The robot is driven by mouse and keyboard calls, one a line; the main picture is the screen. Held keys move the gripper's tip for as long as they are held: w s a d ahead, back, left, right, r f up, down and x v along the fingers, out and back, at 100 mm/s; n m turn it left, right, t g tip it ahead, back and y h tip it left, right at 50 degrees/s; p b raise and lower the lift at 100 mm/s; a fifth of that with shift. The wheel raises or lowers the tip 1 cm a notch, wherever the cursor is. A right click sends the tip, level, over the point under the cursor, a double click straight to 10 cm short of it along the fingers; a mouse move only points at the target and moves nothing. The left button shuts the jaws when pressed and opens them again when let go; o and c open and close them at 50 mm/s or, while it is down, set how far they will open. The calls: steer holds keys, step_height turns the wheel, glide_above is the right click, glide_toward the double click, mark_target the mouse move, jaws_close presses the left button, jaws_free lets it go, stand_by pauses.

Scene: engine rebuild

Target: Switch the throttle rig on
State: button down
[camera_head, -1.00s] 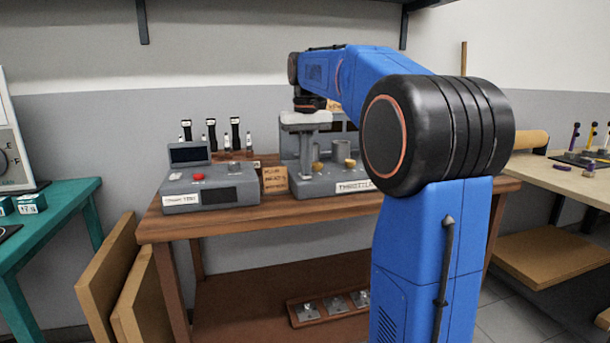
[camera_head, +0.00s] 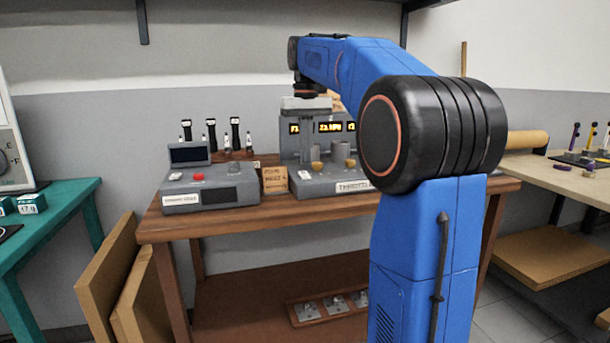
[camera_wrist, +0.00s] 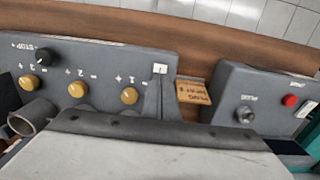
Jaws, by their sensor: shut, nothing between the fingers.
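The throttle rig (camera_head: 310,187) is a grey box unit on the wooden bench, partly hidden behind my arm. Its upright back panel carries displays (camera_head: 330,127) that glow with amber characters. In the wrist view its front panel (camera_wrist: 118,62) shows brass knobs (camera_wrist: 77,89), a black dial (camera_wrist: 43,55) by a STOP mark, and a small white rocker or tag (camera_wrist: 160,69). My gripper (camera_head: 306,103) is shut and empty, above the rig's left part and apart from the knobs.
Left of the rig stand a cardboard sign (camera_head: 274,180) and another grey unit with a red button (camera_head: 198,177). Black-topped tools (camera_head: 211,133) stand in a rack behind. A tray (camera_head: 334,306) lies on the lower shelf. Boards (camera_head: 108,268) lean at the bench's left.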

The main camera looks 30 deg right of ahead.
steer(key=shift+r, duration=1.5)
steer(key=shift+s, duration=0.1)
steer(key=s+a+f+n+t, duration=0.2)
steer(key=s+a+f, duration=0.85)
steer(key=s, duration=0.45)
steer(key=s+a+f+t, duration=0.1)
steer(key=s+a+f, duration=0.1)
steer(key=s+f, duration=0.5)
steer(key=s+a+f+n+t, duration=0.1)
steer(key=s+a+f, duration=0.2)
steer(key=s+f, duration=0.5)
step_height(320, 180, down, 5)
steer(key=shift+a+r+t, duration=0.1)
steer(key=shift+a+t, duration=0.05)
steer(key=shift+t, duration=0.25)
